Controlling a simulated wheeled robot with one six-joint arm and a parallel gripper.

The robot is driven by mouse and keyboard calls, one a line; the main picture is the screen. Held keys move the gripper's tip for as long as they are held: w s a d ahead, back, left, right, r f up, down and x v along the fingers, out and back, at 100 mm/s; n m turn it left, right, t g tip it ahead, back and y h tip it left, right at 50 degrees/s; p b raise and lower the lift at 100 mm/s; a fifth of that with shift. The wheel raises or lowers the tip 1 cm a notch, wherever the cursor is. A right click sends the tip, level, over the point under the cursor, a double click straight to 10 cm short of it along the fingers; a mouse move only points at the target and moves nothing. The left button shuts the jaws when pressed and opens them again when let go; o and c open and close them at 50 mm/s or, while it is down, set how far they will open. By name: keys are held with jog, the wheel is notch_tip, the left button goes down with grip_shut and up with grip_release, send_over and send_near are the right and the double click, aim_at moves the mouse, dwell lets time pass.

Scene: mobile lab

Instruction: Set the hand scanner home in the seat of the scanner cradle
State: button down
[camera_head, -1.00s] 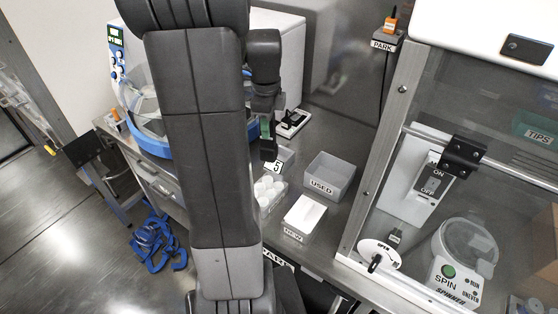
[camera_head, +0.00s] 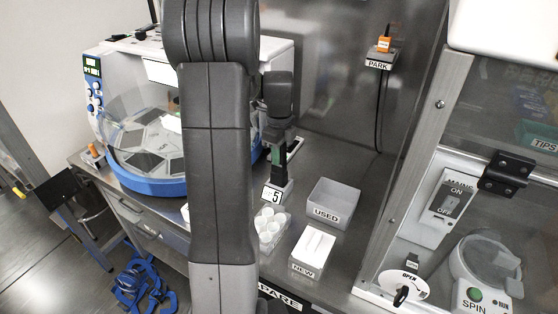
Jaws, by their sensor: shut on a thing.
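My gripper (camera_head: 276,143) points down at the back of the bench, right of my upright arm link. It is shut on a dark upright piece with a green patch, which I take to be the hand scanner (camera_head: 277,172). The scanner's lower end is just above or behind the "5" card; I cannot tell whether it touches anything. A pale, low fixture, probably the scanner cradle (camera_head: 295,146), shows just right of my gripper. My gripper hides most of it, and its seat cannot be made out.
A "5" card (camera_head: 275,196), a rack of white-capped tubes (camera_head: 268,230), a NEW box (camera_head: 312,250) and a grey USED bin (camera_head: 335,202) stand nearby. A blue-rimmed carousel machine (camera_head: 150,187) is left. A PARK shelf (camera_head: 380,64) and a glazed cabinet are right.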

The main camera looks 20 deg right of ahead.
jog(key=shift+f, duration=1.35)
jog(key=shift+f, duration=0.15)
jog(key=c, duration=1.2)
grip_release()
jog(key=shift+o, duration=0.2)
notch_tip(320, 180, up, 12)
jog(key=shift+r, duration=0.2)
jog(key=shift+f, duration=0.1)
